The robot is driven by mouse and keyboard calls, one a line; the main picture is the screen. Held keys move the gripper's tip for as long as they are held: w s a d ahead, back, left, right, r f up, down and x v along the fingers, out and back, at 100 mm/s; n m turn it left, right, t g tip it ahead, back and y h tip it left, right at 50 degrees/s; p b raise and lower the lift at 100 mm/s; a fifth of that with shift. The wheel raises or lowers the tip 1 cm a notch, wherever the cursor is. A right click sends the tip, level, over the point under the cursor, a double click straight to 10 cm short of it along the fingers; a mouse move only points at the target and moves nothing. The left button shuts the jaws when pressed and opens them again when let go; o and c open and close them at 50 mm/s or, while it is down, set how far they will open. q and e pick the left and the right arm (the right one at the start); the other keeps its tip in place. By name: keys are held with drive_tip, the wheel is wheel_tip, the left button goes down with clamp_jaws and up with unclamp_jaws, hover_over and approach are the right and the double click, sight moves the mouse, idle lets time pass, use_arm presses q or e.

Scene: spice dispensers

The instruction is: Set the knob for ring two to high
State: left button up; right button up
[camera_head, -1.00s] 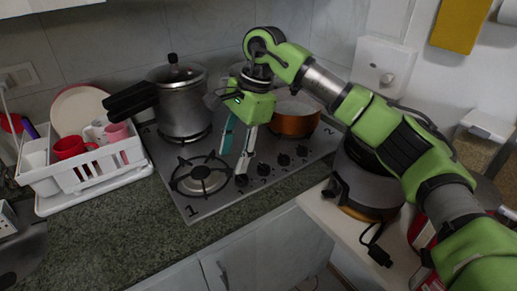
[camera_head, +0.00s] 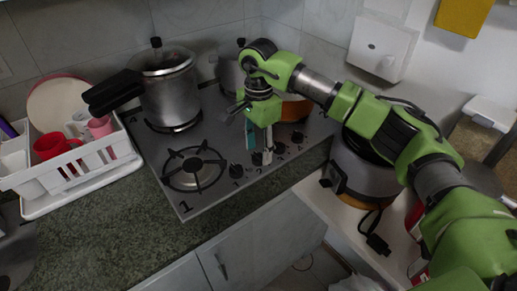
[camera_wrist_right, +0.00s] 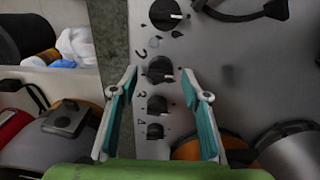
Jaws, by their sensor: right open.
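The hob (camera_head: 203,208) has a row of black knobs along its front right edge. The knob for ring two (camera_wrist_right: 160,68), beside a printed 2, is second in the row. It has a small white mark toward its lower right. My right gripper (camera_head: 259,156) points down over this row; its fingers partly hide the second knob in the head view. In the right wrist view the right gripper (camera_wrist_right: 163,80) is open, with its fingertips on either side of the knob for ring two. I cannot tell how far above it they are. My left gripper is not in view.
Knob one (camera_wrist_right: 167,14) and knob three (camera_wrist_right: 158,105) are close on either side. A pressure cooker (camera_head: 168,95) and a copper-coloured pan (camera_head: 296,110) stand on the hob. A dish rack (camera_head: 75,172) is at left; a grey appliance (camera_head: 362,168) is at right.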

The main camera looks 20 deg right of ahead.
drive_tip(key=shift+f, duration=0.85)
drive_tip(key=shift+c, duration=1.2)
drive_tip(key=c, duration=0.9)
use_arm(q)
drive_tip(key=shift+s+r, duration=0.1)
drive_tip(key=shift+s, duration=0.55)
use_arm(e)
drive_tip(key=shift+o, duration=0.2)
